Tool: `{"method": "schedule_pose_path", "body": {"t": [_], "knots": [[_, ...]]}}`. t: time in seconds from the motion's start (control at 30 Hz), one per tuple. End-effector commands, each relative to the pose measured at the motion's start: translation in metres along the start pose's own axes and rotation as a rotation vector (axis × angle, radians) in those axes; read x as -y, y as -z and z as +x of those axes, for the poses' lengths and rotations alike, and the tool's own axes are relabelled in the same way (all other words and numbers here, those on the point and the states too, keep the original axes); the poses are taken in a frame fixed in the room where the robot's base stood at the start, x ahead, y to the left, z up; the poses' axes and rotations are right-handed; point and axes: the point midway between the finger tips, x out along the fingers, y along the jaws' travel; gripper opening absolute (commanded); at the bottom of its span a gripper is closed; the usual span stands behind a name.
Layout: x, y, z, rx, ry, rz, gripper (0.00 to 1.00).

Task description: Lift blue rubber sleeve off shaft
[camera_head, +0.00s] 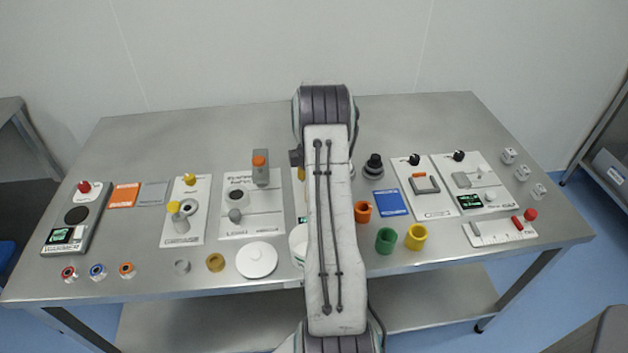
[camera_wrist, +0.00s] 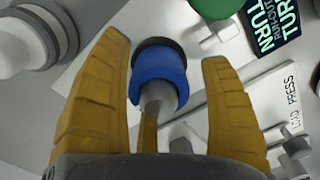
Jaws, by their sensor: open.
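A blue rubber sleeve (camera_wrist: 160,68) sits in the middle of the wrist view, around a grey shaft (camera_wrist: 158,98). A black ring shows at the sleeve's upper edge. My gripper (camera_wrist: 168,50) is open, with one yellow finger on each side of the sleeve. Gaps show between both fingers and the sleeve, and nothing is held. In the head view my arm hides the gripper, the sleeve and the shaft.
A white panel marked LOAD PRESS (camera_wrist: 276,112) and a green round part (camera_wrist: 212,6) lie close by. On the metal table (camera_head: 180,135), orange, green (camera_head: 385,240) and yellow cylinders (camera_head: 416,237) stand right of my arm. A white disc (camera_head: 256,259) lies left.

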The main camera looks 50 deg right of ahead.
Motion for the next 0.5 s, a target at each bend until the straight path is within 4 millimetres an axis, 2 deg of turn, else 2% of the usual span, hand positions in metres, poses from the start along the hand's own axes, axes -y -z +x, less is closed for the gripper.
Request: {"method": "schedule_pose_path", "body": {"t": [0.3,0.5], "knots": [[0.0001,0.0,0.001,0.0,0.0,0.0,0.72],[0.0001,0.0,0.0009,0.0,0.0,0.0,0.54]]}}
